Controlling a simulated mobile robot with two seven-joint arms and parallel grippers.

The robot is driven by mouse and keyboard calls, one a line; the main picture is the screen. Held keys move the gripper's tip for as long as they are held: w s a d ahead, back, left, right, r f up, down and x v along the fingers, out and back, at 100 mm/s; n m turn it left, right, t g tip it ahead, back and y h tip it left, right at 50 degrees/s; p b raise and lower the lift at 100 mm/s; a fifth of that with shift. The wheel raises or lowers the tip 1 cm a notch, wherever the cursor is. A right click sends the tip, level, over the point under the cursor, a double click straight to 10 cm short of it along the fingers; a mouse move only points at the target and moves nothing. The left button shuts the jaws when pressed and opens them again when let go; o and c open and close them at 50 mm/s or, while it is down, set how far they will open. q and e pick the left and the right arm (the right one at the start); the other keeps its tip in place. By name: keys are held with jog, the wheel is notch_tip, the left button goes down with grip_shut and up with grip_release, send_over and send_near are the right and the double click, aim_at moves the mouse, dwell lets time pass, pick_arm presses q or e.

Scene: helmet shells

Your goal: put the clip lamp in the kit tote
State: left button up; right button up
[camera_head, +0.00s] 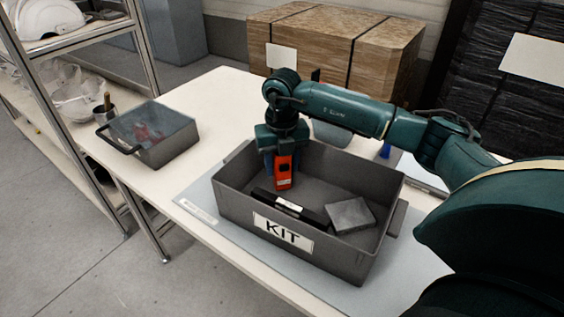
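The kit tote (232,204) is a grey open bin with a white KIT label, standing on a pale mat on the table. My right gripper (283,172) reaches in from the right and points down inside the tote's back left part. An orange-red clip lamp (283,174) with a dark patch sits upright between its fingers, and the gripper looks shut on it. The lamp's lower end is close to the tote floor; whether it touches cannot be told. My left gripper is not in view.
In the tote lie a black bar with a white label (290,206) and a grey square block (350,214). A grey box with a clear lid (150,132) stands at the table's left. A metal rack (75,42) stands beyond. A large strapped carton (335,45) is behind.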

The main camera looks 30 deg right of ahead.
jog(key=shift+o, duration=1.3)
jog(key=shift+r, duration=0.1)
notch_tip(320, 180, up, 12)
jog(key=shift+r, duration=0.1)
